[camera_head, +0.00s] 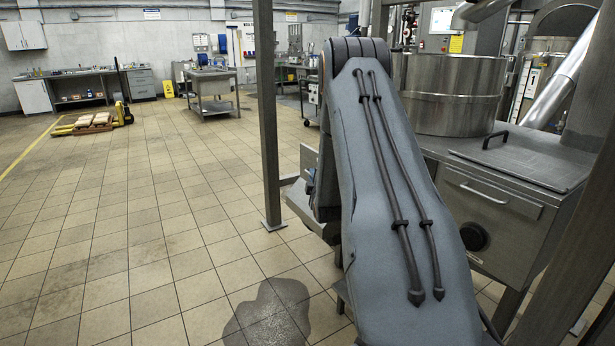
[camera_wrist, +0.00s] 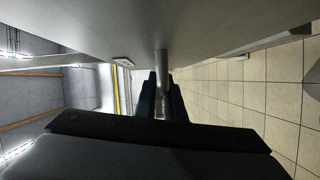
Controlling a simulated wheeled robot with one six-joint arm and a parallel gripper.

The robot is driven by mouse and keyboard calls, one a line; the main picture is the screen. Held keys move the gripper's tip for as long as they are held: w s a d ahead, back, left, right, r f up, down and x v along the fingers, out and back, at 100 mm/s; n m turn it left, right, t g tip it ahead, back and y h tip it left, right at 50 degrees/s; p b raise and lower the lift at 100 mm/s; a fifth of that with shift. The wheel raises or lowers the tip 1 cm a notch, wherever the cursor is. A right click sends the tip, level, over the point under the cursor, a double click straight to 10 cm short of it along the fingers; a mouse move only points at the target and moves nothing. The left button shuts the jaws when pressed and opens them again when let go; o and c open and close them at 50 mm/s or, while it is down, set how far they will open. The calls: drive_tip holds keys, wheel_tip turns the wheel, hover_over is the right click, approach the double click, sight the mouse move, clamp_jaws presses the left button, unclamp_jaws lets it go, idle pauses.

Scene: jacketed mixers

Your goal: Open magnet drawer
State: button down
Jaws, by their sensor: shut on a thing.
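My gripper (camera_wrist: 163,96) shows in the wrist view, its two dark blue fingers closed on either side of a grey metal bar handle (camera_wrist: 162,62). The handle runs upward in the picture to a broad, smooth grey metal surface (camera_wrist: 160,22), which appears to be the drawer. In the head view my arm hides the gripper and the handle. A grey metal box-like part (camera_head: 300,197) shows just left of my arm, partly hidden; I cannot tell whether it is the drawer in my grip.
A steel cabinet (camera_head: 500,225) with a drawer handle (camera_head: 484,192) and a round dark knob (camera_head: 474,237) stands right of my arm. A steel mixer vessel (camera_head: 450,95) is behind it. A grey post (camera_head: 267,120) stands left of my arm.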

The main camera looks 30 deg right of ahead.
drive_tip(key=c, duration=1.8)
unclamp_jaws()
drive_tip(key=shift+c, duration=0.2)
drive_tip(key=v, duration=0.8)
drive_tip(key=shift+b, duration=0.35)
